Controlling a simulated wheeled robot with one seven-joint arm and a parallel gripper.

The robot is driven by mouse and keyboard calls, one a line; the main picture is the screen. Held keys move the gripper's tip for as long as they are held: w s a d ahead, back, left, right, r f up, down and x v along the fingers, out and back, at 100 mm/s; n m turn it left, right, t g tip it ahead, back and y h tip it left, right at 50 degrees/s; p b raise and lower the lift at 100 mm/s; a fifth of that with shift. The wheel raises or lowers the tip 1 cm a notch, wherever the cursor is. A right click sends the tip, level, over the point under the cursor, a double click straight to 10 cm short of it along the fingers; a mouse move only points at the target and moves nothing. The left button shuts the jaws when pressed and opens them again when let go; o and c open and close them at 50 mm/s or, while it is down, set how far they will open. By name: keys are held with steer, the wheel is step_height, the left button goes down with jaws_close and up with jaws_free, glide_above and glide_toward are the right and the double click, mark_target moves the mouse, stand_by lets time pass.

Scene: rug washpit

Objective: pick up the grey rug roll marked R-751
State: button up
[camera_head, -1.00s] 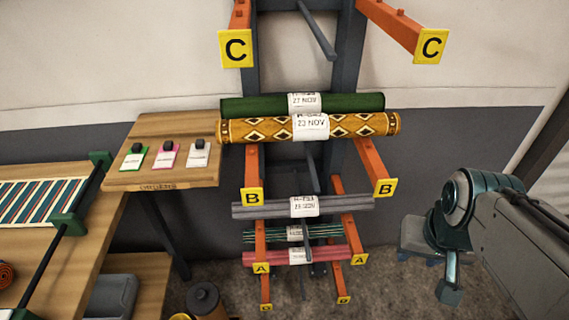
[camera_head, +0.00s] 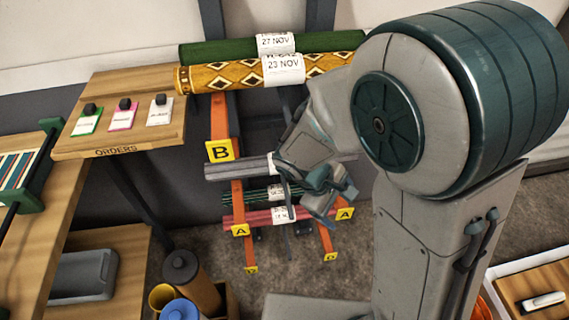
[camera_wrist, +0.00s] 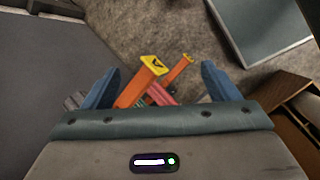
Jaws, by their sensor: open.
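The grey rug roll (camera_head: 235,168) lies level across the rack, below the B signs and above the dark green striped roll. Its left part shows in the head view; my gripper and arm cover much of its middle and right, and its tag is mostly hidden, so the number cannot be read now. My gripper (camera_head: 308,204) is open and points down in front of the lower rolls. In the wrist view my gripper (camera_wrist: 160,88) has its two blue fingers wide apart. I cannot tell from the pictures whether it touches any roll.
A striped roll (camera_head: 240,197) and a pink roll (camera_head: 255,217) lie just below. An ochre patterned roll (camera_head: 220,77) and a green roll (camera_head: 220,52) lie above. Orange rack arms with yellow signs (camera_head: 219,151) stick out. A wooden orders table (camera_head: 130,135) stands left.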

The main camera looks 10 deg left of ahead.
steer(key=w+a+n+t+y+b, duration=0.2)
steer(key=w+a+n+t+y, duration=0.35)
steer(key=w+a+n, duration=0.8)
steer(key=shift+w+a+f+m+t+h, duration=0.1)
steer(key=shift+w+a+f+m, duration=0.25)
steer(key=shift+f, duration=0.55)
steer(key=shift+w+a+f+m+t+h, duration=0.15)
steer(key=shift+w+f+m, duration=0.25)
steer(key=shift+f+m, duration=0.4)
steer(key=shift+w+a+f+m+h, duration=0.1)
steer(key=shift+w+a+f+m, duration=0.25)
steer(key=shift+f, duration=0.65)
steer(key=shift+d, duration=0.1)
steer(key=shift+c, duration=0.3)
steer(key=c, duration=1.3)
steer(key=shift+c, duration=0.2)
steer(key=shift+w+r, duration=0.1)
steer(key=shift+r, duration=0.1)
